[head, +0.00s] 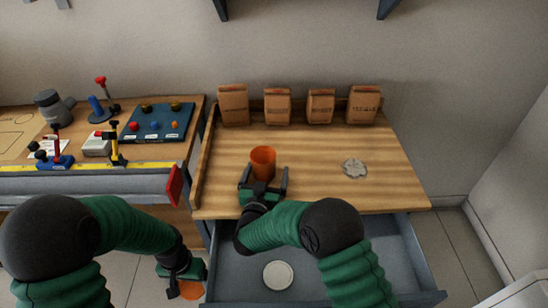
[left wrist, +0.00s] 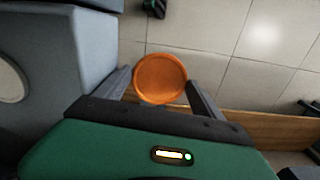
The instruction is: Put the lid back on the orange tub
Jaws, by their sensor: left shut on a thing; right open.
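The orange tub (head: 263,160) stands upright on the wooden worktop, its open top showing. My right gripper (head: 264,176) is open at the tub's near side, with a finger towards each side of it; I cannot tell whether they touch it. My left gripper (head: 190,284) is low at the left, beside the open drawer. It is shut on the round orange lid (head: 192,290), which is partly hidden in the head view. In the left wrist view the lid (left wrist: 160,78) shows its face between the two fingers, above the floor.
The open grey drawer (head: 237,262) holds a white disc (head: 278,275). A grey-green flat piece (head: 355,168) lies right of the tub. Several cardboard packages (head: 233,104) line the back. The worktop around the tub is mostly clear. A red plate (head: 174,185) stands at the left bench's end.

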